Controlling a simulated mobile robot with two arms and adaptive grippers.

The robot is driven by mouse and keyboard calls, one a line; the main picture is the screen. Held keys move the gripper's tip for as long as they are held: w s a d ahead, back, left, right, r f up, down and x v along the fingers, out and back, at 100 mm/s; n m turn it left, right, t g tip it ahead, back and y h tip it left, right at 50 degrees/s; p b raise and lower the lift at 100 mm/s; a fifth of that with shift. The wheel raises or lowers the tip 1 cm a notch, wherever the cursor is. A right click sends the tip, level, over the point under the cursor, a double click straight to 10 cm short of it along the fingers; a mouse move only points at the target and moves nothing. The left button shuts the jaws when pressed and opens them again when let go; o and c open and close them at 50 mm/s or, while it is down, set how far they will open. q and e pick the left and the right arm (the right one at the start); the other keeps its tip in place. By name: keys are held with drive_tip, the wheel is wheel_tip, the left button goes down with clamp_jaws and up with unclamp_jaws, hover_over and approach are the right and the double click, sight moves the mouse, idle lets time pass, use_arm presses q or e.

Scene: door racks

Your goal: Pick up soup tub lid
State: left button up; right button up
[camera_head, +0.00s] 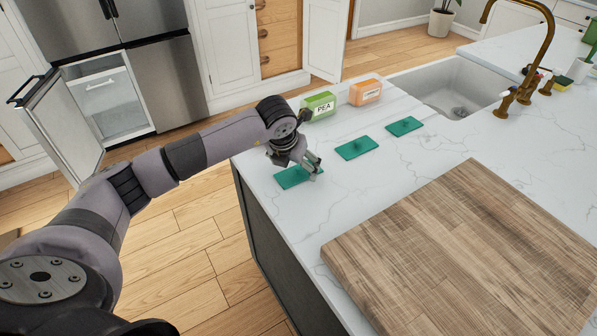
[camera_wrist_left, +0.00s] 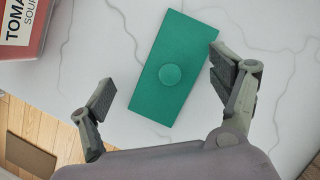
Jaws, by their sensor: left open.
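A flat green rectangular lid (camera_head: 288,178) lies on the white marble counter near its left edge. In the left wrist view the same lid (camera_wrist_left: 178,45) shows a round knob (camera_wrist_left: 170,74) in its middle. My left gripper (camera_head: 311,165) is just above this lid, partly covering it. In the wrist view its open fingers (camera_wrist_left: 162,82) are on either side of the lid, with nothing held. Two more green lids (camera_head: 356,148) (camera_head: 404,126) lie farther right. A red tub labelled tomato soup (camera_wrist_left: 22,30) shows only in part. My right gripper is out of view.
A green tub labelled PEA (camera_head: 318,106) and an orange tub (camera_head: 366,92) stand behind the lids. A large wooden board (camera_head: 475,260) fills the counter's front right. A sink (camera_head: 455,88) with a brass tap (camera_head: 548,45) is at the back. The counter between lids and board is clear.

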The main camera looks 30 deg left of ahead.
use_arm(q)
drive_tip(key=c, duration=1.1)
drive_tip(key=shift+s, duration=0.1)
drive_tip(key=c, duration=0.5)
